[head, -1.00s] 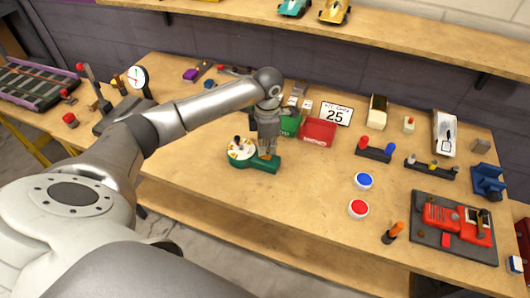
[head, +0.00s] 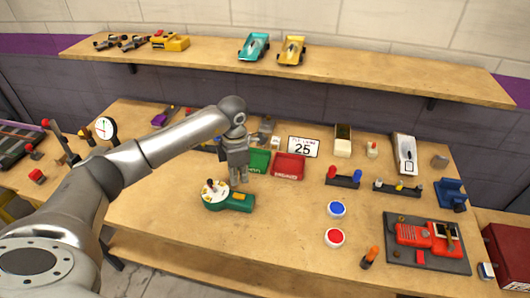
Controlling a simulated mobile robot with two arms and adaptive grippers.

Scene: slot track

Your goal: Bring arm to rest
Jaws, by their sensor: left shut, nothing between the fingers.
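My left arm comes in from the left in the head view and reaches over the workbench (head: 290,240). My left gripper (head: 238,180) points down, shut and empty. It is just behind a green device with a round white dial top (head: 214,190). I cannot tell whether the fingertips touch it. My right gripper is not in view.
Behind the gripper are a green bin (head: 259,160) and a red bin (head: 290,167). To the right are a blue button (head: 336,209), a red button (head: 334,238) and a grey board with red parts (head: 428,243). A shelf (head: 210,55) with toy cars runs above. The bench's middle front is clear.

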